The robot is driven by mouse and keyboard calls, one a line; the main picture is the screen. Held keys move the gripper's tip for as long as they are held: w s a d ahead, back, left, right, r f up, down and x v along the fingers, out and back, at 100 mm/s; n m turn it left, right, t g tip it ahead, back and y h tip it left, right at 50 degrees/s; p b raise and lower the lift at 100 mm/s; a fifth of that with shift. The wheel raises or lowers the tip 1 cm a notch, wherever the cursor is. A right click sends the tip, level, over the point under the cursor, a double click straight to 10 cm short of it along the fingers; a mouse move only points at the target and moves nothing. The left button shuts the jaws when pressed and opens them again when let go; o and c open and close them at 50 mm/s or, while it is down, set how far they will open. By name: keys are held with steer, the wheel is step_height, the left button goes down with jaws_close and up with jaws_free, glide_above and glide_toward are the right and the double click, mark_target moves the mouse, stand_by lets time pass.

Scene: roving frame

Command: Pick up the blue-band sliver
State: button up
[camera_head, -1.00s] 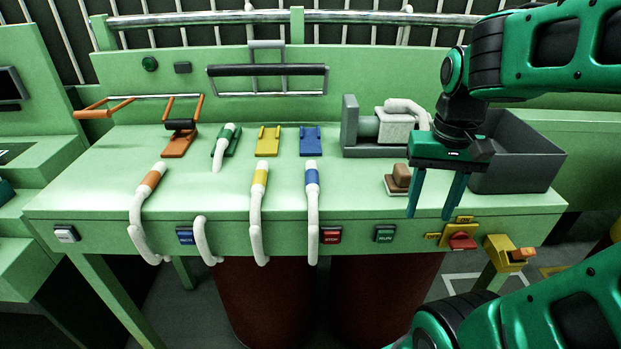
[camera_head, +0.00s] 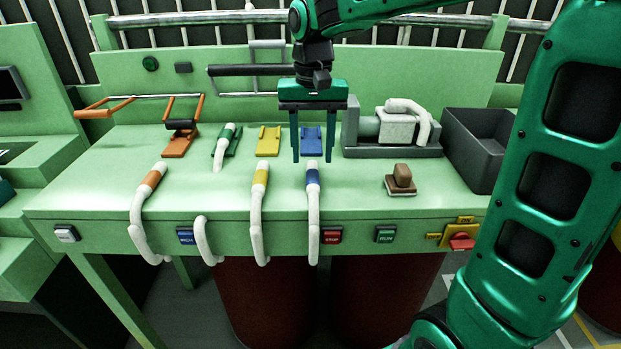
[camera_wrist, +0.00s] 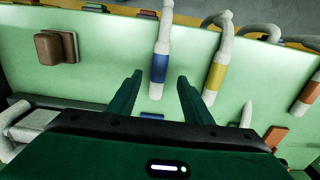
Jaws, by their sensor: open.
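The blue-band sliver (camera_head: 313,207) is a white rope-like strand with a blue band near its upper end. It lies on the green bench top and hangs over the front edge. It also shows in the wrist view (camera_wrist: 166,35), its banded end lying ahead of and between the fingers. My gripper (camera_head: 313,160) is open and empty, its two fingers pointing down above the bench around the line of the strand's banded end. In the wrist view my gripper (camera_wrist: 158,80) has its fingers apart. The blue holder (camera_head: 311,134) is behind, partly hidden by the fingers.
The yellow-band sliver (camera_head: 260,205) lies close on the left, with the orange-band sliver (camera_head: 146,205) farther left. A brown block (camera_head: 401,178) sits on the right. A grey machine (camera_head: 395,135) and grey bin (camera_head: 475,155) stand at the back right.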

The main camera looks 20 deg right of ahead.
mark_target(312, 174)
steer(key=shift+w+d+f, duration=0.1)
steer(key=shift+f, duration=1.4)
steer(key=shift+w+f, duration=0.1)
steer(key=shift+f, duration=1.35)
steer(key=c, duration=1.1)
steer(key=shift+r, duration=0.1)
steer(key=shift+c, duration=0.2)
